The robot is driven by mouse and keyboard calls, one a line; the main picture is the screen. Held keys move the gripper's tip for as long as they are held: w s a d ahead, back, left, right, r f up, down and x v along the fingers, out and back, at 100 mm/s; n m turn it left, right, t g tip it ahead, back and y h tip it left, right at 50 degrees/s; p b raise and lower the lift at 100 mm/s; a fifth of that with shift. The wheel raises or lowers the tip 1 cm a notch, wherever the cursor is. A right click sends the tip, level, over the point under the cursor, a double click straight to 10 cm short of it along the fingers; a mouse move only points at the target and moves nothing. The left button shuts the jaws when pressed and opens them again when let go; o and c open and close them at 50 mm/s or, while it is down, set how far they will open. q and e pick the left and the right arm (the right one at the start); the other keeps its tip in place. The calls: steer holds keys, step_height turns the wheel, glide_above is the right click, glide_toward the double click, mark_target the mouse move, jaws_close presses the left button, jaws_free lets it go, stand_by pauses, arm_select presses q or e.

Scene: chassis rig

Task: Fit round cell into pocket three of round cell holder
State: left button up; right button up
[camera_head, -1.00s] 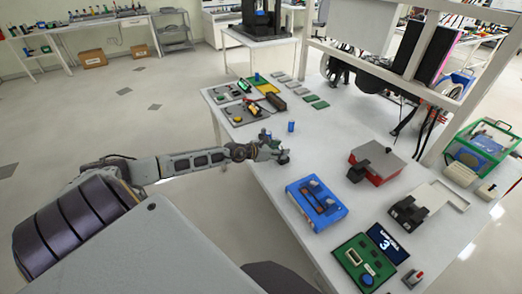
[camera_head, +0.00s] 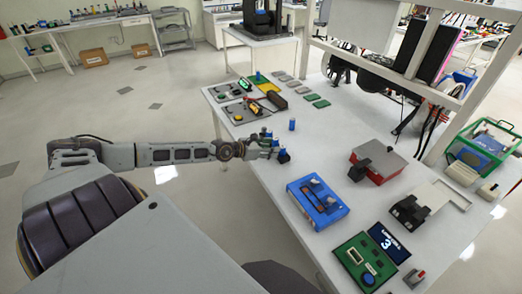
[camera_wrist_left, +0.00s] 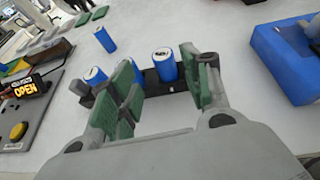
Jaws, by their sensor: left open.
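My left gripper (camera_head: 269,146) is open at the left edge of the white table, over the dark round cell holder (camera_wrist_left: 156,84). In the left wrist view its green-padded fingers (camera_wrist_left: 160,72) are spread around the holder. A blue round cell (camera_wrist_left: 165,66) stands upright in the holder between the fingers. More blue cells stand close to the fingers, partly hidden by them. Another blue cell (camera_head: 292,124) stands alone on the table beyond the holder and also shows in the left wrist view (camera_wrist_left: 105,39). Pocket numbers cannot be read. My right gripper is not in view.
A blue box (camera_head: 317,203) lies to the right of the gripper. A red and grey box (camera_head: 379,164) stands further right. A panel with an OPEN display (camera_wrist_left: 30,90) is on the left. Bare table lies between the holder and the red box.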

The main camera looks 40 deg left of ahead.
arm_select(q)
steer(key=shift+s+a+r+b, duration=0.1)
steer(key=shift+s+a+b, duration=0.05)
steer(key=shift+s+b, duration=0.2)
steer(key=shift+s+r+b, duration=0.2)
steer(key=shift+s+b, duration=0.1)
steer(key=shift+s, duration=0.2)
steer(key=shift+p+v, duration=1)
steer(key=shift+v, duration=0.35)
steer(key=shift+r, duration=0.15)
